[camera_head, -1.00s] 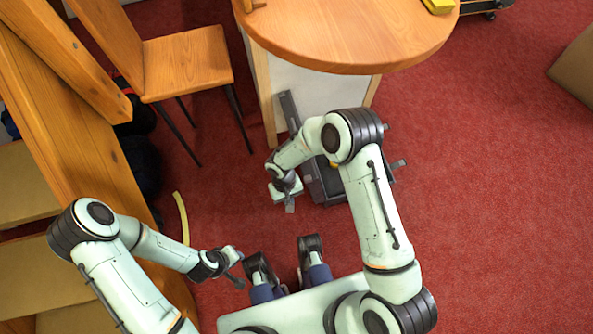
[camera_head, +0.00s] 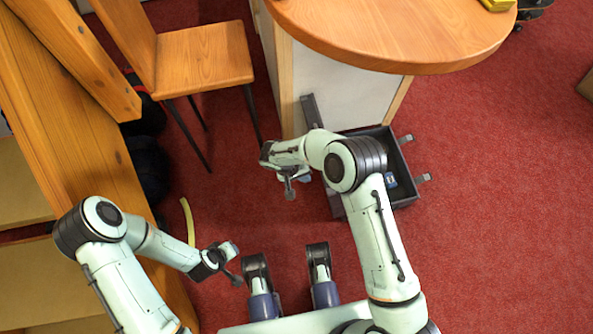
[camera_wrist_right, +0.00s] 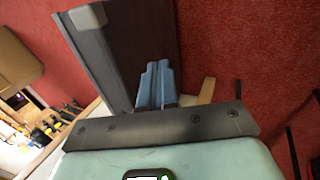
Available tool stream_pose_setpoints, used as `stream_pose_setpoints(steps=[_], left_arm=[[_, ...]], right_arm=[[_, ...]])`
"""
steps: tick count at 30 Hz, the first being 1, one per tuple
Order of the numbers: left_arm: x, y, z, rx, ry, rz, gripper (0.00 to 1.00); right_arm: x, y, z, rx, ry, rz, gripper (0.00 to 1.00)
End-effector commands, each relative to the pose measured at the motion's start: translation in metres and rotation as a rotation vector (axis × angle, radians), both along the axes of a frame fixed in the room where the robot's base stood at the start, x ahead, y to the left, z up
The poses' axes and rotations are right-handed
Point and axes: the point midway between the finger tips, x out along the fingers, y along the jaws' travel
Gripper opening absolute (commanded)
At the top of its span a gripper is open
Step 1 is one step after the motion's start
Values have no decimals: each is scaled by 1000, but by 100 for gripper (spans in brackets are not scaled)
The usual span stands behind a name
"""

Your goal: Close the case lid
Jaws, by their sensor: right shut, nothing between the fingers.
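The dark grey case (camera_head: 408,198) is open on the red floor at the foot of the round table, partly hidden behind my right forearm. Its lid (camera_head: 311,112) stands up at the left side, seen nearly edge-on. In the right wrist view the lid is a dark panel (camera_wrist_right: 135,45) with a light corner cap. My right gripper (camera_head: 305,178) is shut and empty, left of the case near the lid. Its blue-grey fingers (camera_wrist_right: 158,82) overlap the lid in the wrist view; I cannot tell whether they touch. My left gripper (camera_head: 234,278) hangs over the floor, its jaws unclear.
The round wooden table (camera_head: 400,30) with its white panel stands just behind the case. A wooden chair (camera_head: 200,60) is at the upper left, and wooden furniture (camera_head: 70,130) lines the left. A small blue item (camera_head: 391,181) lies inside the case.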

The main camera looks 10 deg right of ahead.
Motion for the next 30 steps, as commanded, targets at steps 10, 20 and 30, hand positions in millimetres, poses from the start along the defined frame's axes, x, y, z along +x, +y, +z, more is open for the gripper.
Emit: stream_pose_setpoints(steps=[10,20,30], left_arm=[[-5,0,-2,-2,15,0,23],[-5,0,-2,-2,16,0,23],[-6,-5,12,-11,13,-10,23]], right_arm=[[3,-34,11,-1,-5,-3,0],[3,-34,11,0,-4,-2,0],[3,-65,25,80,-4,-9,0]])
